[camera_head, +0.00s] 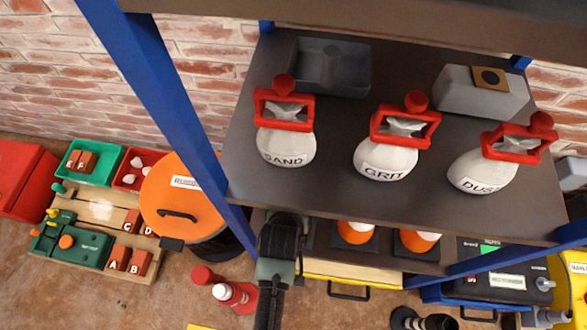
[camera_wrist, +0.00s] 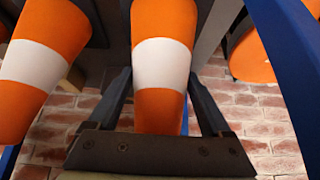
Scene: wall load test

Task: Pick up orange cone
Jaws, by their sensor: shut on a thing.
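In the wrist view an orange cone (camera_wrist: 163,105) with a white band stands between the two dark fingers of my gripper (camera_wrist: 160,76), which is shut on it. A second orange and white cone (camera_wrist: 40,65) is close on the left. In the head view my gripper (camera_head: 283,228) reaches under the upper shelf, at the left end of the lower shelf. Two orange and white cones (camera_head: 355,232) (camera_head: 416,240) show to its right on dark bases. The held cone is hidden there behind my arm and the shelf.
The upper shelf (camera_head: 330,195) carries red-clamped white bags marked SAND (camera_head: 286,148), GRIT (camera_head: 385,160) and DUST (camera_head: 478,172). A blue post (camera_head: 165,90) stands left of my gripper, beside an orange lidded bucket (camera_head: 180,205). A red and white object (camera_head: 235,293) is on the floor.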

